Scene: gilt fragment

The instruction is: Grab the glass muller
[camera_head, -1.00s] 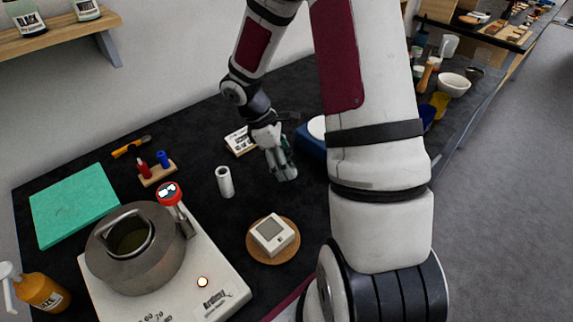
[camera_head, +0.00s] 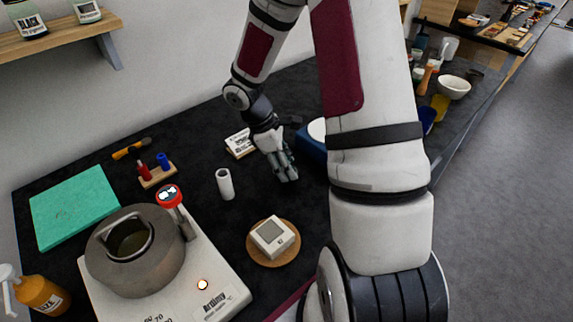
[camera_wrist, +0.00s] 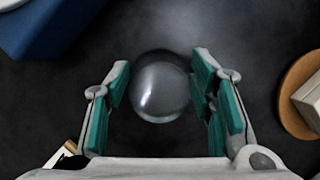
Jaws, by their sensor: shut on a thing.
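The glass muller (camera_wrist: 160,86) shows in the wrist view as a clear, shiny round shape with bright reflections. It is between the green-padded fingers of my gripper (camera_wrist: 162,82), which is shut on it. In the head view my gripper (camera_head: 286,172) points down at the dark table, between the white cylinder and the blue object. The muller cannot be made out there; the fingers seem to hide it. Whether its base rests on the table cannot be told.
A white cylinder (camera_head: 225,184) stands left of my gripper, and a small device sits on a round cork mat (camera_head: 259,254) nearer the front. A blue object (camera_head: 312,146) is close on the right.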

